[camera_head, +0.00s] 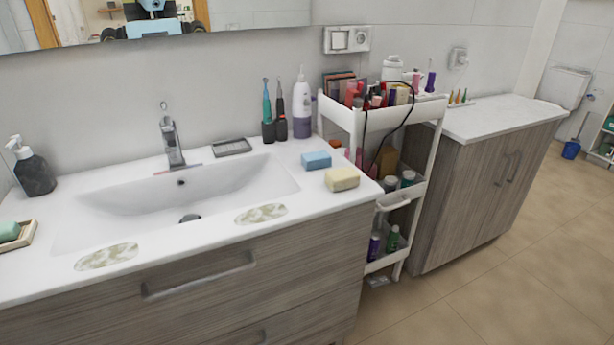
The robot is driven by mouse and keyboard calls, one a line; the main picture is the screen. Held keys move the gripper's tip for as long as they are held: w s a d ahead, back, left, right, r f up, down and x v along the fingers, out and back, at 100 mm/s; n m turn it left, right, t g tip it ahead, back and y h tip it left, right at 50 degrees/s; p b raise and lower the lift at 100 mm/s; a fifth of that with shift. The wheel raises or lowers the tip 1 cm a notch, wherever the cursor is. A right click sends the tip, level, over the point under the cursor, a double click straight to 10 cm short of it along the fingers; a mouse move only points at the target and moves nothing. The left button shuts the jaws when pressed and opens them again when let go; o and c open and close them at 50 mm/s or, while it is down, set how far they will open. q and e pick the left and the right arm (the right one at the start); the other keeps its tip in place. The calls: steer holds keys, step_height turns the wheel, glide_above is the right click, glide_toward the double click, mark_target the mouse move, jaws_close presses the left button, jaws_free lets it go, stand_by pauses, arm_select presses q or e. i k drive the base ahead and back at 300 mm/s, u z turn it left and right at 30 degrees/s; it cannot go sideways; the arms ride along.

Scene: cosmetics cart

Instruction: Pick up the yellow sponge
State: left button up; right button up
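The yellow sponge (342,179) is a pale yellow block. It lies flat on the right end of the white sink counter (225,232), near its front right edge. A blue sponge (316,160) lies just behind it to the left, apart from it. Neither of my grippers shows in the head view, apart from a small, partial reflection of my body in the mirror at the top. Nothing covers the yellow sponge.
A white cart (340,112) full of cosmetics stands right of the counter. Electric toothbrushes (281,122) and a white-purple bottle (302,108) stand behind the sponges. The basin (175,200) has a faucet (172,140). A dark soap bottle (35,172) stands at left. Floor is clear at lower right.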

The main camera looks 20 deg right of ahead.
mark_target(344, 178)
steer(key=z, duration=0.95)
